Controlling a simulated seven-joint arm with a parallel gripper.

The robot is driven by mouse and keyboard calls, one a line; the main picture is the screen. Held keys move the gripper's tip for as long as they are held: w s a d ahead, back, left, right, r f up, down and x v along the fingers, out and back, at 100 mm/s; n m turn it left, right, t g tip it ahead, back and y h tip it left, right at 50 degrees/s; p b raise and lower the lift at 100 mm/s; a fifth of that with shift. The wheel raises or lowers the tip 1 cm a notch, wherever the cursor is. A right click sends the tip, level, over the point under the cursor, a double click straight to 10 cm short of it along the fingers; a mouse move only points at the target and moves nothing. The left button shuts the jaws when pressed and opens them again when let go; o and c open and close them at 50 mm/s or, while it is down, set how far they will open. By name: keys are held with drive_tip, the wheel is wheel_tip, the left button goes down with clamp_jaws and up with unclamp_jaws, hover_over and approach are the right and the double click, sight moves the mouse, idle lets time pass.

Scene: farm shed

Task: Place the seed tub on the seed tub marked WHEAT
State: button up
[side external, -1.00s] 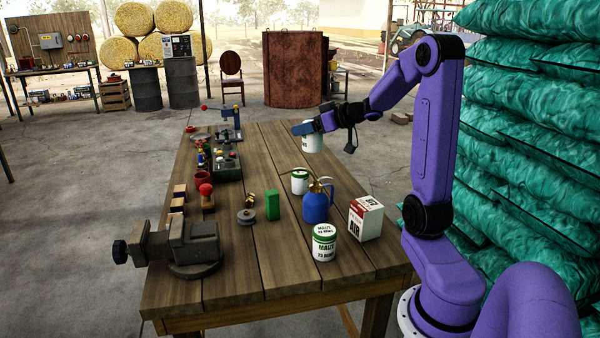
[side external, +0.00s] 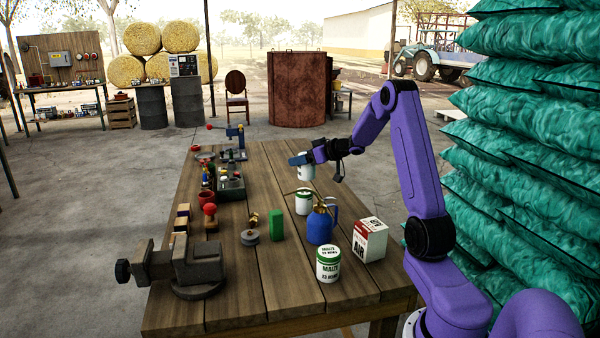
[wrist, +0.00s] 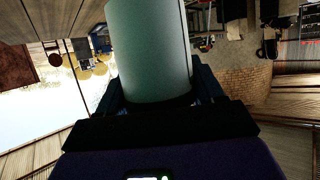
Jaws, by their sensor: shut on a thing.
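My gripper (side external: 303,159) is shut on a white seed tub (side external: 306,173), held above the table. In the wrist view the held tub (wrist: 150,50) is a pale cylinder filling the upper middle between the fingers. A second white tub with a green rim (side external: 304,203) stands upright on the table, just below the held one in the side view; its label is too small to read. I cannot read WHEAT on any tub.
A blue oil can (side external: 320,227) and a red-and-white box (side external: 370,240) stand close by the tubs. A green block (side external: 277,225), a vice (side external: 195,262) and small tools line the left of the wooden table (side external: 240,290). Green sacks (side external: 530,130) are stacked on the right.

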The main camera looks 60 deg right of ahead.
sight(300, 171)
drive_tip(key=shift+w+d+f, duration=0.3)
drive_tip(key=shift+w+f, duration=0.1)
drive_tip(key=shift+f, duration=0.15)
drive_tip(key=shift+w+d+f, duration=0.25)
drive_tip(key=shift+w+f, duration=0.15)
drive_tip(key=shift+f, duration=1.8)
drive_tip(key=shift+f, duration=0.1)
drive_tip(key=o, duration=1.1)
drive_tip(key=shift+o, duration=0.2)
